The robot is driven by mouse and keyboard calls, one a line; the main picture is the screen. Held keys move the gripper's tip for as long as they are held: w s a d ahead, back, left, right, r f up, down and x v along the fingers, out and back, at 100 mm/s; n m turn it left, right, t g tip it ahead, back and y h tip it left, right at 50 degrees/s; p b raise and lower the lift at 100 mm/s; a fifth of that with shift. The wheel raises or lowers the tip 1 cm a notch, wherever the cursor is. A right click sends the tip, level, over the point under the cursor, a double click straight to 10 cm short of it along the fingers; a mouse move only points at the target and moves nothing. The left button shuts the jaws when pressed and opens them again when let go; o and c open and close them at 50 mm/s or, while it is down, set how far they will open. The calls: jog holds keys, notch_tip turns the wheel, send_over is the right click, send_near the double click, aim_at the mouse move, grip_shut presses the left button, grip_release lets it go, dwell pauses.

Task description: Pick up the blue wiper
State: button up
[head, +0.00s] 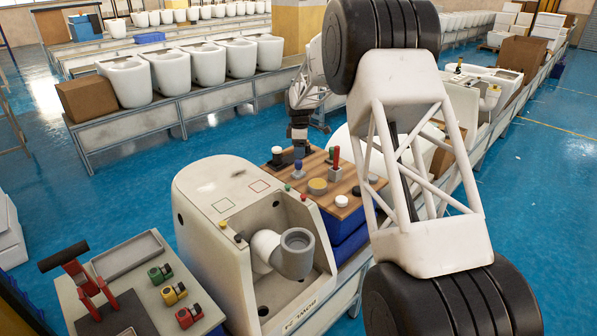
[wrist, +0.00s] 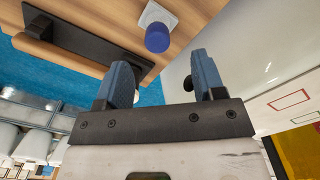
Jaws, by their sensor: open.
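The blue wiper (head: 298,167) stands on the wooden board (head: 318,163), with a blue knob on a pale base. It also shows in the wrist view (wrist: 157,38), just beyond the fingertips and roughly in line with the gap between them. My gripper (wrist: 163,72) is open, with its two blue fingers apart and nothing between them. The gripper (head: 299,150) also shows in the head view, just above the blue wiper; the fingers are too small there to see clearly. The wiper appears apart from both fingers.
A red-handled tool (head: 335,165), a tan round piece (head: 317,186) and a white knob (head: 342,200) share the board. A white toilet body (head: 225,195) stands close in front of the board. In the wrist view, a long dark piece (wrist: 90,45) lies left of the wiper.

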aim_at(298, 161)
jog(key=shift+w+a+f, duration=0.1)
jog(key=shift+w+f, duration=0.15)
jog(key=shift+f, duration=0.15)
jog(key=shift+f, duration=1.15)
jog(key=shift+f, duration=0.15)
jog(key=shift+f, duration=2.45)
jog(key=shift+c, duration=0.4)
jog(key=shift+a, duration=0.1)
jog(key=c, duration=0.9)
